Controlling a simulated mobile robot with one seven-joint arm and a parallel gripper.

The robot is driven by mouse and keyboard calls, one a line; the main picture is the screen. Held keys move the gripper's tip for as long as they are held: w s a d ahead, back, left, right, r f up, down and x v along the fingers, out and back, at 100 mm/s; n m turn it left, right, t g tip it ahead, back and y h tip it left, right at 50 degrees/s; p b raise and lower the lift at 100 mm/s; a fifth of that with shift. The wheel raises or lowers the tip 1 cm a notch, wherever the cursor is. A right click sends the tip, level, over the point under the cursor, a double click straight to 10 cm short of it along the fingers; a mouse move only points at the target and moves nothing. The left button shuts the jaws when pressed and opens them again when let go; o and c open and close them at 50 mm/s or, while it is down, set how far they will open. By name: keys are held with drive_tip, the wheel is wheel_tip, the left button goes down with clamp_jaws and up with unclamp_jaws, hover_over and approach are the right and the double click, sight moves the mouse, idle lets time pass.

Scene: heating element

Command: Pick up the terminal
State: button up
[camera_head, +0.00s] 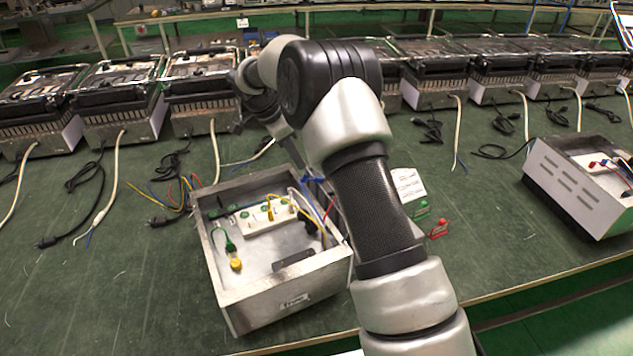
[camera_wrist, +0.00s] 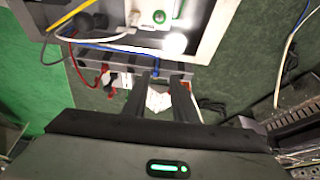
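I cannot tell which piece is the named terminal. In the wrist view the box wall (camera_wrist: 215,35) and part of the white block (camera_wrist: 157,20) show at the top. My gripper (camera_wrist: 166,80) has its two dark fingers apart, below the box edge in that view. No held object shows between the tips. A blue wire (camera_wrist: 105,47) and a red wire (camera_wrist: 82,72) run beside it.
Small green (camera_head: 421,208) and red (camera_head: 438,230) pieces and a white paper (camera_head: 408,184) lie right of my arm. Another open box (camera_head: 570,190) stands far right. Finished-looking heater units (camera_head: 120,95) with trailing cords line the back. Green table (camera_head: 120,280) is clear at front left.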

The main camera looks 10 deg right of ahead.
sight(307, 176)
drive_tip(key=shift+s+b+x, duration=0.2)
drive_tip(key=shift+x, duration=1.85)
drive_tip(key=shift+s+b+x, duration=0.2)
drive_tip(key=shift+x, duration=1.85)
clamp_jaws()
